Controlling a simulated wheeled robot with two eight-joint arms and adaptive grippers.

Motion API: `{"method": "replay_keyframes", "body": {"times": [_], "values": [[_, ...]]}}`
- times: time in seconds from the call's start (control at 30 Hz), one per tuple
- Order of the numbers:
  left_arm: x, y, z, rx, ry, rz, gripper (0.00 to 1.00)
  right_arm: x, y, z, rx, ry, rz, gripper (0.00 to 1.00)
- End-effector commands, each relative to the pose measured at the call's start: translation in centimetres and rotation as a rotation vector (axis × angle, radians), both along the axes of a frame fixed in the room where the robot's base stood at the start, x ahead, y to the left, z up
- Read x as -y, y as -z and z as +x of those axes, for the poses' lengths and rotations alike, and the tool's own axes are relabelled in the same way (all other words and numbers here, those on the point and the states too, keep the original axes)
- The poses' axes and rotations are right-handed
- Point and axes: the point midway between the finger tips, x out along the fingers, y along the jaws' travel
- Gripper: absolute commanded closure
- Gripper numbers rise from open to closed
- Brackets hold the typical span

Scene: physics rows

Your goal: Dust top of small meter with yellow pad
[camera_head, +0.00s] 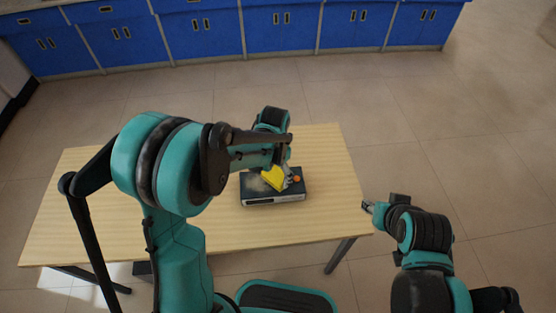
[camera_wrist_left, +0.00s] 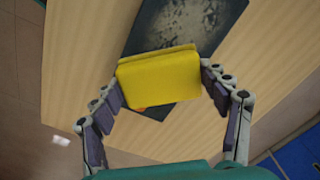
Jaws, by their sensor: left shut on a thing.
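The small meter (camera_head: 276,200) is a dark flat box lying on the wooden table, with a light front face and an orange knob on top. In the left wrist view its dark top (camera_wrist_left: 190,28) shows pale dust patches. The yellow pad (camera_head: 274,178) is between the fingers of my left gripper (camera_head: 284,175), over the top of the meter. In the left wrist view the pad (camera_wrist_left: 160,78) hides part of the meter, and I cannot tell whether it touches it. My right gripper (camera_head: 368,206) is empty beside the table's right edge; its finger opening is too small to judge.
The wooden table (camera_head: 235,232) is otherwise bare around the meter. Blue cabinets (camera_head: 200,35) line the far wall. Open tiled floor (camera_head: 420,110) lies between the table and the cabinets and to the right.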

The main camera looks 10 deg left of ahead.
Motion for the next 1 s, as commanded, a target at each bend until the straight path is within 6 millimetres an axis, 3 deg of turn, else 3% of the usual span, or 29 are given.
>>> {"method": "replay_keyframes", "body": {"times": [0.6, 1.0], "values": [[0.4, -5.9, 0.6, -0.001, -0.005, 0.001, 0.56, 0.0, -4.4, 0.0, 0.000, 0.000, 0.000, 0.60], [0.5, -6.2, 0.7, -0.001, -0.006, 0.001, 0.56, 0.0, -4.6, 0.0, 0.000, 0.000, 0.000, 0.60]]}}
